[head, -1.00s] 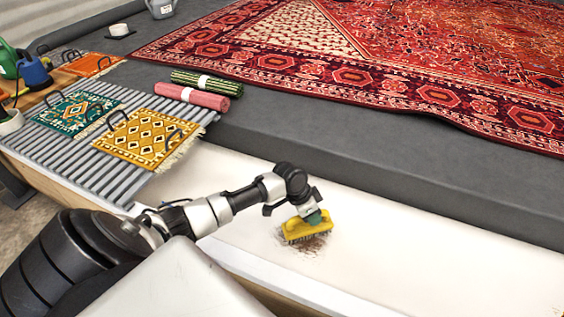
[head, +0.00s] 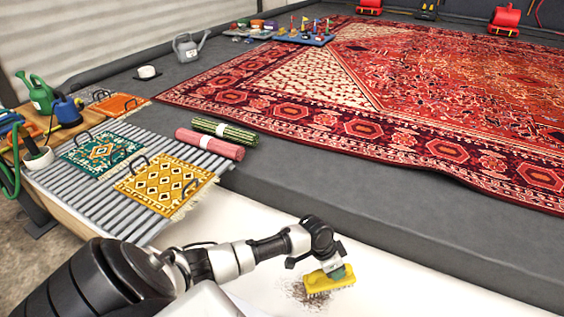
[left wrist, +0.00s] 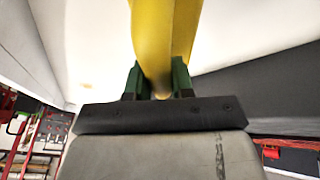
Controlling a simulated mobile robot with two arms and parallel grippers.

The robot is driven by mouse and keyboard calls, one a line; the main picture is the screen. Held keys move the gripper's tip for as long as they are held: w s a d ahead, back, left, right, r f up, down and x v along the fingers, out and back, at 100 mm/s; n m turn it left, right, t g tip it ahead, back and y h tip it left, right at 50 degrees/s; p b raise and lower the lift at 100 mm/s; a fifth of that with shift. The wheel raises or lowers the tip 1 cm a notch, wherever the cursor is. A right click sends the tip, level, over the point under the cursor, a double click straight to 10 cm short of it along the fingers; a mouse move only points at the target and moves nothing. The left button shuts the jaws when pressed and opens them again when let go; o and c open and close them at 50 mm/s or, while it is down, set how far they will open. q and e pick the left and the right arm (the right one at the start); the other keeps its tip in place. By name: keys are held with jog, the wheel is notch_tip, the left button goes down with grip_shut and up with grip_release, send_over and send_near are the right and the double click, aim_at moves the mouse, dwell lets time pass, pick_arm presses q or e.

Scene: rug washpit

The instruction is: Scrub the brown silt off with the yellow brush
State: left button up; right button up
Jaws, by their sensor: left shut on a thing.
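The yellow brush (head: 327,281) is in my left gripper (head: 334,268), over the white surface (head: 262,232) at the front. The brown silt (head: 302,294) is a dark speckled patch on that surface, and the brush covers or overlaps its right side. I cannot tell how firmly the bristles touch. In the left wrist view the green fingers of my left gripper (left wrist: 158,82) are shut on the brush's yellow handle (left wrist: 165,35). The silt does not show clearly there. My right gripper is not in view.
A large red rug (head: 420,110) lies on the grey floor behind. Two rolled rugs (head: 212,143) lie beside a slatted rack (head: 110,190) with small rugs on it. Watering cans (head: 187,46) and bottles stand at the left and back.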

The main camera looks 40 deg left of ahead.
pick_arm(q)
jog(key=shift+r+p, duration=1.65)
jog(key=shift+r, duration=0.1)
